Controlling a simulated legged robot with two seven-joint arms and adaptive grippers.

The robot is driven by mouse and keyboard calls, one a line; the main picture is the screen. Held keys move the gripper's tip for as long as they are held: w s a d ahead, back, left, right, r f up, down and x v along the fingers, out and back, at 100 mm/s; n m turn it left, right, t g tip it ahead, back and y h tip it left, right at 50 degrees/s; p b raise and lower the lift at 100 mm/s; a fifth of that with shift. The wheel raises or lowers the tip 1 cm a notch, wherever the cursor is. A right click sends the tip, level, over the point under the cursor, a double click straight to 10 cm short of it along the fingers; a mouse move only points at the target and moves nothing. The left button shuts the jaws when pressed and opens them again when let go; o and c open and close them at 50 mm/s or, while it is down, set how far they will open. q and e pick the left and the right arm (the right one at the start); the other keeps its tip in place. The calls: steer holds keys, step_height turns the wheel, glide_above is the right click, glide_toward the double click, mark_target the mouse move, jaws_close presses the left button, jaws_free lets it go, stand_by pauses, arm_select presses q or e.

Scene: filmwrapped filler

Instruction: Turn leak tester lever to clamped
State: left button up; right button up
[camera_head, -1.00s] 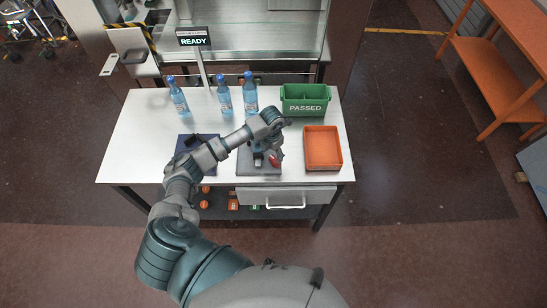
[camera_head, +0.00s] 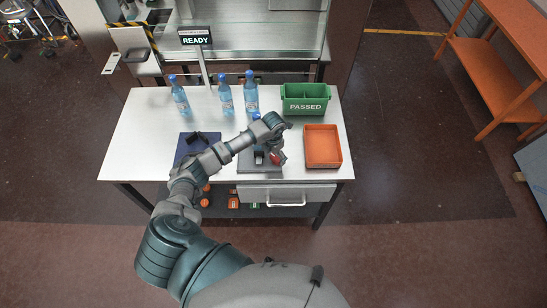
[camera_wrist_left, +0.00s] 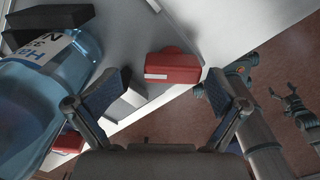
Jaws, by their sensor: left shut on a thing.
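The leak tester (camera_head: 245,167) is a grey fixture at the table's front middle, partly hidden by my left arm. Its red lever handle (camera_head: 276,158) shows on its right side, and in the left wrist view the red handle (camera_wrist_left: 173,68) lies between my fingers. My left gripper (camera_head: 281,153) is over it, shut on the red handle; in the wrist view the fingers (camera_wrist_left: 160,90) stand wide, so the contact is hard to see. A blue bottle (camera_wrist_left: 45,90) stands close beside the left finger. My right gripper (camera_wrist_left: 292,105) shows small at the wrist view's right edge.
Several blue bottles (camera_head: 226,100) stand at the table's back. A green PASSED bin (camera_head: 305,106) and an orange tray (camera_head: 323,160) are at the right. A READY sign (camera_head: 195,37) stands behind.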

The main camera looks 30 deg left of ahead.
mark_target(275, 156)
arm_select(q)
steer(key=shift+s+d+f, duration=0.4)
steer(key=shift+d+f, duration=0.2)
steer(key=shift+f, duration=0.1)
steer(key=shift+d+r, duration=0.2)
steer(key=shift+r, duration=0.15)
steer(key=r, duration=0.3)
steer(key=w+r+b, duration=0.1)
steer(key=r, duration=0.2)
steer(key=shift+w+d, duration=0.15)
steer(key=shift+d, duration=0.05)
step_height(275, 156, up, 11)
steer(key=a+b, duration=0.1)
steer(key=s+d+f+m+h, duration=0.1)
steer(key=d+h, duration=0.3)
steer(key=d, duration=0.4)
steer(key=s+d+f+m+h, duration=0.15)
steer(key=d+h, duration=0.25)
steer(key=d, duration=0.5)
steer(key=d+r+n+t+h, duration=0.3)
steer(key=d+r+h, duration=0.2)
steer(key=d+h, duration=0.2)
steer(key=shift+d+n+h+b, duration=0.3)
steer(key=shift+d+n+b, duration=0.05)
steer(key=shift+d, duration=0.8)
arm_select(e)
steer(key=f, duration=0.1)
steer(key=d+f, duration=0.1)
steer(key=f, duration=0.1)
steer(key=shift+w, duration=0.2)
